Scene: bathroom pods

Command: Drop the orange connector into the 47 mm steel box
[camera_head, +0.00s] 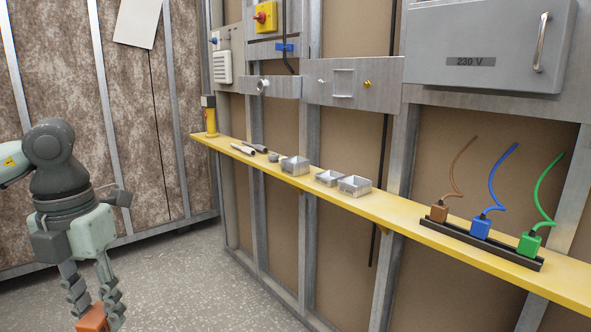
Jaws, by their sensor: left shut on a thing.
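My left gripper (95,308) hangs at the lower left, fingers pointing down. It is shut on the orange connector (93,320), which is partly cut off by the bottom edge. The gripper is left of the yellow shelf and well apart from it. Open-topped metal boxes stand on the shelf: one at the left (295,167), a small low one in the middle (327,179) and one at the right (354,186). No size marks are readable, so I cannot tell which is the 47 mm steel box. My right gripper is not in view.
The yellow shelf (403,215) runs along the wall frame. Brown, blue and green connectors (480,228) with wires stand in a black holder at its right. Tubes (243,149) and a yellow post (210,118) are at its far end. The floor (190,290) beside the gripper is clear.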

